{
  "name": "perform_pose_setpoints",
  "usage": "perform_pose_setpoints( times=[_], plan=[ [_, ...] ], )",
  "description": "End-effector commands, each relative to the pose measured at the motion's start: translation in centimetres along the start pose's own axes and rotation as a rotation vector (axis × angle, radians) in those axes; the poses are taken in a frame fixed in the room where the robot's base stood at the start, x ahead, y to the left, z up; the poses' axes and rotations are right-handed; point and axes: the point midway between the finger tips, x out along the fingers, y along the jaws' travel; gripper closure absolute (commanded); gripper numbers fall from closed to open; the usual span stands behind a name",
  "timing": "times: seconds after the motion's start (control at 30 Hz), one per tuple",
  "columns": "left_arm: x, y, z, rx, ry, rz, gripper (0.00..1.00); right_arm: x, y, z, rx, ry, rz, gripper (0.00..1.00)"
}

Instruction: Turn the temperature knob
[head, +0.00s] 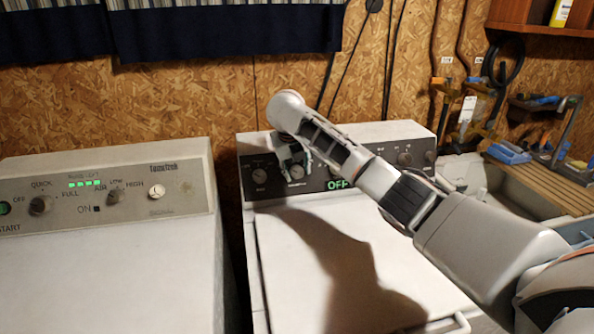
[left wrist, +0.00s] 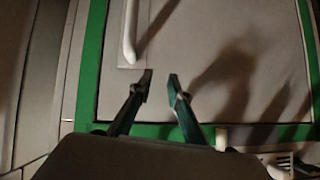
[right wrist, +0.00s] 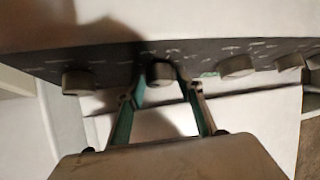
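The right machine's dark control panel (head: 262,188) carries a row of round grey knobs. My right gripper (head: 293,163) is at a knob in the left half of this panel. In the right wrist view, that knob (right wrist: 160,72) sits between the fingertips of my right gripper (right wrist: 160,80), one finger on each side. I cannot tell whether the fingers press on it. The panel lettering is too small to tell which knob is for temperature. My left gripper (left wrist: 160,82) is empty, its fingertips slightly apart, above a pale green-edged surface; it is outside the head view.
Neighbouring knobs (right wrist: 78,80) and (right wrist: 237,66) stand on either side of the one at my gripper. A green OFF display (head: 338,184) is on the panel. Another white machine (head: 110,270) with its own knobs stands at left. A handle (left wrist: 130,32) is near my left gripper.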

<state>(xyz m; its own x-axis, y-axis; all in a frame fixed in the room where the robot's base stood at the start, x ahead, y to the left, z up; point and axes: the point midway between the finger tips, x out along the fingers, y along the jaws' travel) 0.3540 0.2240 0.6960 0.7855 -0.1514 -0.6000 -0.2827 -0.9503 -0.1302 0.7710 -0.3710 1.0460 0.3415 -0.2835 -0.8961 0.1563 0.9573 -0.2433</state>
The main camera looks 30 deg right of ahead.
Motion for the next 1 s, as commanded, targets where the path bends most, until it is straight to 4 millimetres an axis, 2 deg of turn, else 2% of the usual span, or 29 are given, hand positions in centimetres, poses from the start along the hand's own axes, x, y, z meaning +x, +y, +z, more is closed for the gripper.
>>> perform_pose_setpoints(
  times=[0.03,0.1,0.47,1.0],
  plan=[
    [0.05,-0.04,-0.1,0.0,0.002,-0.001,0.82,0.0,0.0,0.0,0.0,0.0,0.0,0.81],
    [0.05,-0.05,-0.11,0.0,0.002,-0.001,0.82,-0.01,0.0,0.0,0.0,0.0,0.0,0.94],
    [-0.07,0.05,0.12,-0.002,-0.002,0.0,0.82,0.02,-0.15,-0.02,0.029,0.0,0.029,0.94],
    [-0.22,0.28,0.4,-0.007,-0.007,0.002,0.82,0.15,-0.61,-0.15,0.291,0.001,0.306,0.93]
  ],
)
